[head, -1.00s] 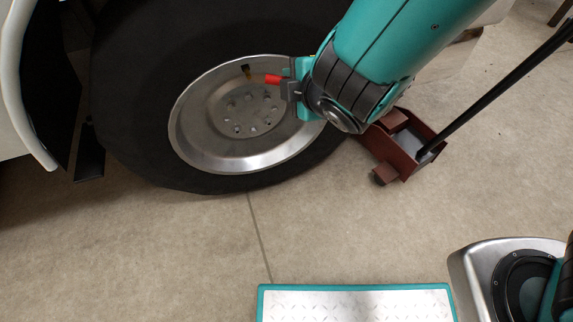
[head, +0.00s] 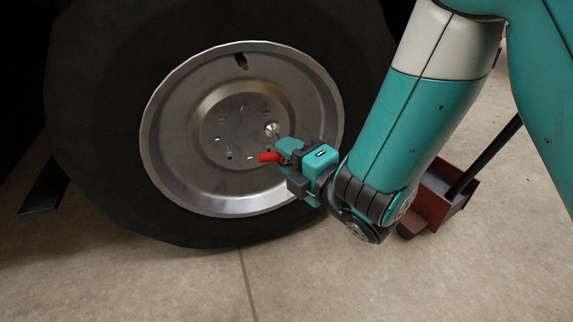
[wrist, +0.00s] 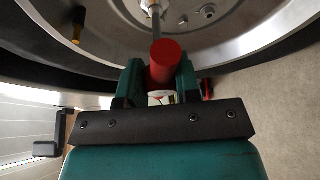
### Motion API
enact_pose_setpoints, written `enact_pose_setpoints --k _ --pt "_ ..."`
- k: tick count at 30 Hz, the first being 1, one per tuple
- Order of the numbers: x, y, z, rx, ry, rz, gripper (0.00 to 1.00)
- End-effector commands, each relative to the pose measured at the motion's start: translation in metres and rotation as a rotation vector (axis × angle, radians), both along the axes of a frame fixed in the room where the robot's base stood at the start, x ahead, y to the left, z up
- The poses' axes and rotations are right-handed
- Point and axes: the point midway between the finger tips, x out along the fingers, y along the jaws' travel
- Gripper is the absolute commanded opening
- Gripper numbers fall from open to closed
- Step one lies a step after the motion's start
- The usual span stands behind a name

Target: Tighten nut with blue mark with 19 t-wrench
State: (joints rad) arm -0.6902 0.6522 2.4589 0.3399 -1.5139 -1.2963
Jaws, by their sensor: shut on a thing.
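My gripper (head: 287,152) is shut on the red handle of the T-wrench (head: 268,157), in front of the wheel hub. In the wrist view my gripper (wrist: 160,82) has a finger on each side of the red handle (wrist: 166,62). The wrench's metal shaft (wrist: 156,22) points to the hub and runs out of the top of the picture. In the head view its bright end (head: 271,129) is at the upper right of the nut circle; whether it sits on a nut is unclear. Several nuts (head: 231,155) ring the hub. I can make out no blue mark.
The steel rim (head: 180,175) and black tire (head: 90,130) fill the left and middle. A yellow-tipped valve (head: 241,61) is at the rim's top. A dark red floor jack (head: 440,205) with a black handle stands at right. The concrete floor in front is clear.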

Motion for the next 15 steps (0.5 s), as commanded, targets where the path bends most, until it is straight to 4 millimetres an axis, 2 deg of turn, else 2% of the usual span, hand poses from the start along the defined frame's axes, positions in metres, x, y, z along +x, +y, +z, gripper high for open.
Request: enact_pose_setpoints --k 4,15 --pt "0.009 0.003 0.007 -0.003 0.002 -0.001 0.00" --pt "0.030 0.009 0.004 0.000 0.002 0.000 0.00"
